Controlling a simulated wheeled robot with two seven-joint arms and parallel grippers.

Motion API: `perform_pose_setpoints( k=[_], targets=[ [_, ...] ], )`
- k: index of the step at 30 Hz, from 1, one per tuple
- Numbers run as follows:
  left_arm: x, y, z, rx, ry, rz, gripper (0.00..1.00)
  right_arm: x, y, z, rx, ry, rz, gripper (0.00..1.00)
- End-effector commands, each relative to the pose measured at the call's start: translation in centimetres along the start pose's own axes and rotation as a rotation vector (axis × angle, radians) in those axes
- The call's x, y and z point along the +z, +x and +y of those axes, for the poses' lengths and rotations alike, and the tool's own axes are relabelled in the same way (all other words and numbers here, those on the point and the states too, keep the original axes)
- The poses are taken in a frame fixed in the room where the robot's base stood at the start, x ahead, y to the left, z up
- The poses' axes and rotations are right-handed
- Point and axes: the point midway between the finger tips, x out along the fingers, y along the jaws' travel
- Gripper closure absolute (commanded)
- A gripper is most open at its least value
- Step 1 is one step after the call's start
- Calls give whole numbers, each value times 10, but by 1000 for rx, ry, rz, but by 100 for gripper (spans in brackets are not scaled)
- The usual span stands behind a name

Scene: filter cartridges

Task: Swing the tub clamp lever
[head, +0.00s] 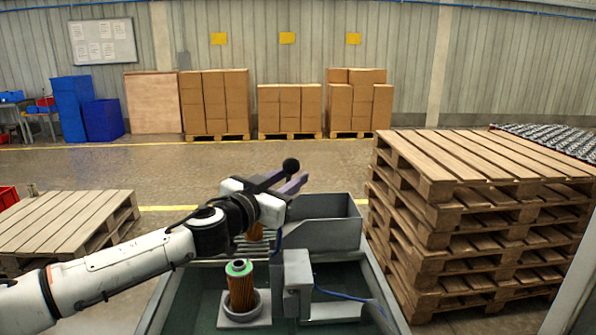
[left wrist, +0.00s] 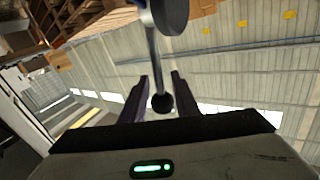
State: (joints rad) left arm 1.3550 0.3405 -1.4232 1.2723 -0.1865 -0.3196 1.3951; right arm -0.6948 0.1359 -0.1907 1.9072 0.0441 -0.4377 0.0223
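The lever's black ball knob (head: 291,164) shows just above my left gripper (head: 285,183) in the head view; the arm hides its rod there. In the left wrist view, the knob (left wrist: 162,103) sits between the two dark fingers of my left gripper (left wrist: 160,88), with gaps on both sides. Its metal rod (left wrist: 155,55) runs up to a round grey part (left wrist: 170,14). The fingers are apart. A pleated orange cartridge with a green top ring (head: 241,285) stands upright in a grey cup (head: 241,313). My right gripper is not in view.
A grey box-like post (head: 298,272) with a blue cable stands right of the cartridge. Behind it is a grey bin (head: 325,232). Another orange cartridge (head: 255,232) is mostly hidden behind my arm. Stacked pallets (head: 440,215) rise close on the right; a low pallet (head: 65,225) lies left.

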Motion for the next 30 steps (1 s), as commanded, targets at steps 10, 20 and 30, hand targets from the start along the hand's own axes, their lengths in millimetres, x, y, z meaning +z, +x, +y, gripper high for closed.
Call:
perform_pose_setpoints(
  k=[10, 20, 30],
  targets=[
    [0, 34, 0, 0, 0, 0, 72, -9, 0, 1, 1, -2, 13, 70],
    [0, 38, 0, 0, 1, 0, 72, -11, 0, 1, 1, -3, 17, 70],
    [-1, 37, 0, 0, 1, 1, 100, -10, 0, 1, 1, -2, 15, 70]
  ],
)
